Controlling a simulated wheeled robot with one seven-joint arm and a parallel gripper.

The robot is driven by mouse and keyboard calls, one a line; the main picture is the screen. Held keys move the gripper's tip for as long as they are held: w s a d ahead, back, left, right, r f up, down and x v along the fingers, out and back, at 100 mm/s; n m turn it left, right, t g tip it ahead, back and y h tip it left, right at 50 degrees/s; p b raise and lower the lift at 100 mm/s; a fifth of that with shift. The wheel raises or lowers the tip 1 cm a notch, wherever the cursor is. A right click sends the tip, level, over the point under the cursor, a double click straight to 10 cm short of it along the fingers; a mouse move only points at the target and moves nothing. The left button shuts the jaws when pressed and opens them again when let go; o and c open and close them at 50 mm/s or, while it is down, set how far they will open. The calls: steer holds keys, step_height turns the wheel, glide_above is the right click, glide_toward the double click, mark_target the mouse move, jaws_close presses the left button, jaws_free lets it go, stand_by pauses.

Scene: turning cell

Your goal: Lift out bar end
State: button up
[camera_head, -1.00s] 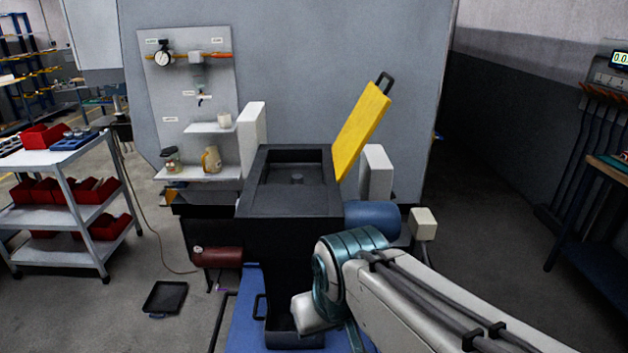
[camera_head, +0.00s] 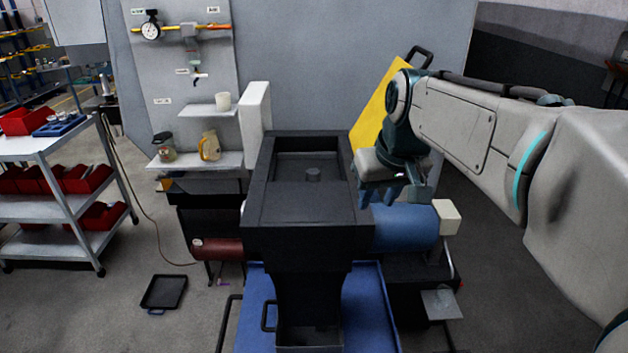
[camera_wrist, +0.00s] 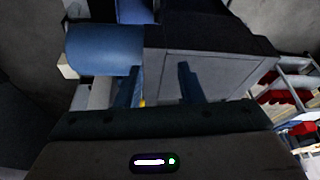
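A white upright block (camera_head: 257,125) stands at the box's back left. A blue cylinder (camera_head: 402,228) and a cream block (camera_head: 446,218) lie right of the box. A shelf board, a trolley with red bins (camera_head: 65,180) and a black floor tray (camera_head: 163,292) are to the left.

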steer(key=w+a+r+n+b, duration=0.2)
steer(key=w+a, duration=0.1)
steer(key=w, duration=0.8)
steer(key=n+y+b, duration=0.1)
steer(key=n+b, duration=0.1)
glide_toward(313, 171)
steer(key=x, duration=0.5)
steer(key=shift+s+d+f+p, duration=0.1)
steer(key=shift+s+d+p, duration=0.1)
steer(key=shift+s+p, duration=0.1)
steer(key=shift+a+p+x, duration=0.2)
steer(key=shift+p+x, duration=0.3)
steer(key=shift+x, duration=2.2)
steer(key=shift+w, duration=0.2)
steer(key=shift+c, duration=0.3)
jaws_close()
